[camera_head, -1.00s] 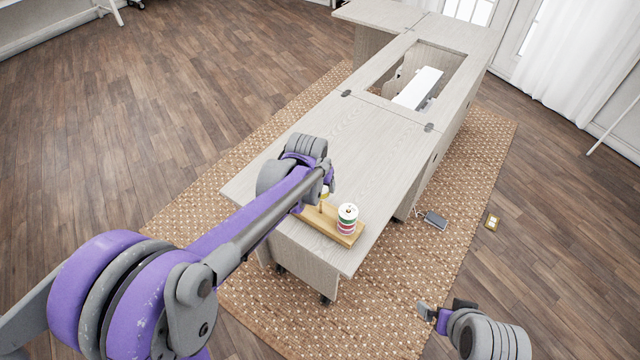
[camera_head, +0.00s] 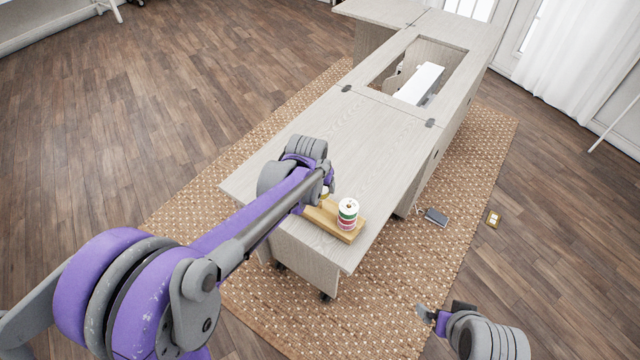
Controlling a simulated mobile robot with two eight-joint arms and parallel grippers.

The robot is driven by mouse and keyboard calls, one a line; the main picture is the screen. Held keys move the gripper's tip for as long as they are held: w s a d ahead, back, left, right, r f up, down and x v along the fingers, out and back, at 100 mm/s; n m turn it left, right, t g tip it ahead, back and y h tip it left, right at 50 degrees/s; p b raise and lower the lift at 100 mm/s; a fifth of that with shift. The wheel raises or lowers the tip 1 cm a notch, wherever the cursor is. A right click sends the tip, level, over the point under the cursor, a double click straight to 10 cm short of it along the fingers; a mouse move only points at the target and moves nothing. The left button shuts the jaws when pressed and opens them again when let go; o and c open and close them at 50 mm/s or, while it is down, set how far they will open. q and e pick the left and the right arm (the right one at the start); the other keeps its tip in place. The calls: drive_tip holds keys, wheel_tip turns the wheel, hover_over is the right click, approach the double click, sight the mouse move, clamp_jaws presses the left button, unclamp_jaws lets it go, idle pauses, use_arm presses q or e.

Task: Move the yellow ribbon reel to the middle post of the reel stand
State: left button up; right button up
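The wooden reel stand (camera_head: 348,236) sits near the front end of the cabinet top. A stack of white, green and red-pink reels (camera_head: 348,214) is on its right-hand post. A small yellow part, which looks like the yellow ribbon reel (camera_head: 324,195), shows just under my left wrist, above the stand's left part. My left gripper (camera_head: 326,187) is there, mostly hidden by my own arm, so its fingers and any hold cannot be made out. The middle post is hidden or too small to tell. My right gripper (camera_head: 442,308) is open and empty, low at the right, away from the cabinet.
The long pale cabinet (camera_head: 375,150) has an opening with a white sewing machine (camera_head: 421,84) farther back. Its top between stand and opening is clear. A grey pedal (camera_head: 436,217) lies on the woven rug (camera_head: 470,170); a small yellowish object (camera_head: 493,219) lies to its right.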

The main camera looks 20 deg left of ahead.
use_arm(q)
drive_tip(key=shift+f, duration=0.25)
drive_tip(key=o, duration=1.4)
drive_tip(key=v, duration=1)
drive_tip(key=shift+s+r+p, duration=0.2)
drive_tip(key=shift+r+p, duration=0.1)
drive_tip(key=shift+r, duration=0.05)
drive_tip(key=s+a+f, duration=0.1)
drive_tip(key=s+f, duration=0.2)
drive_tip(key=s, duration=0.8)
drive_tip(key=s+a+f+t, duration=0.1)
drive_tip(key=s+f, duration=0.2)
drive_tip(key=s, duration=0.8)
drive_tip(key=shift+a+f, duration=0.35)
drive_tip(key=shift+f, duration=0.05)
